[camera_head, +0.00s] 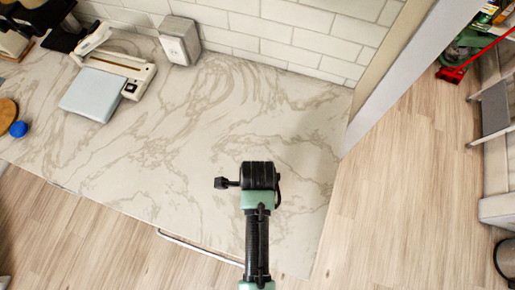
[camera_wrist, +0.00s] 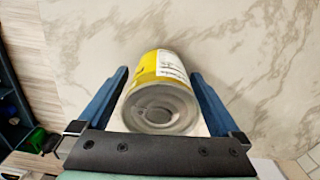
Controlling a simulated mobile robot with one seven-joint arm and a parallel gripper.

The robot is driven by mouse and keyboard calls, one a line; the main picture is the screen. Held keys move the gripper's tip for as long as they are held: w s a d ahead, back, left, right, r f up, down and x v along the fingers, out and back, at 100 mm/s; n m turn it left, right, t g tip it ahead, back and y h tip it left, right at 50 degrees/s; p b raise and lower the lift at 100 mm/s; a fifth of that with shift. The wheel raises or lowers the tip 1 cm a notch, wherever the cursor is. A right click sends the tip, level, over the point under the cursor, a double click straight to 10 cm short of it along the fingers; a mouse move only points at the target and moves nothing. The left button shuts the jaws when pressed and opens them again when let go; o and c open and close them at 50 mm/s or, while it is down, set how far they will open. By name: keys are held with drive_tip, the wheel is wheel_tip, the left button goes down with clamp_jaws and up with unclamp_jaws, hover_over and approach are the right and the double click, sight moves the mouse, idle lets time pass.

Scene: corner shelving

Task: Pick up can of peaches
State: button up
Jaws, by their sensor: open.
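The can (camera_wrist: 160,96) has a grey metal end and a yellow and white label. In the wrist view it stands on the marble counter between the two blue fingers of my gripper (camera_wrist: 163,95). My gripper is open, with one finger on each side of the can. A small gap seems to show on the left side; I cannot tell whether the right finger touches it. In the head view my arm's wrist is above the right part of the counter, and it hides the can and the fingers.
The marble counter (camera_head: 190,130) is mostly bare around my arm. A white and grey appliance (camera_head: 112,75), a grey box (camera_head: 180,40) and a blue round item (camera_head: 18,129) stand to the left. A white tiled wall (camera_head: 280,35) runs behind. The counter ends on the right above a wooden floor (camera_head: 400,180).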

clamp_jaws()
idle(0.4)
drive_tip(key=shift+r, duration=0.1)
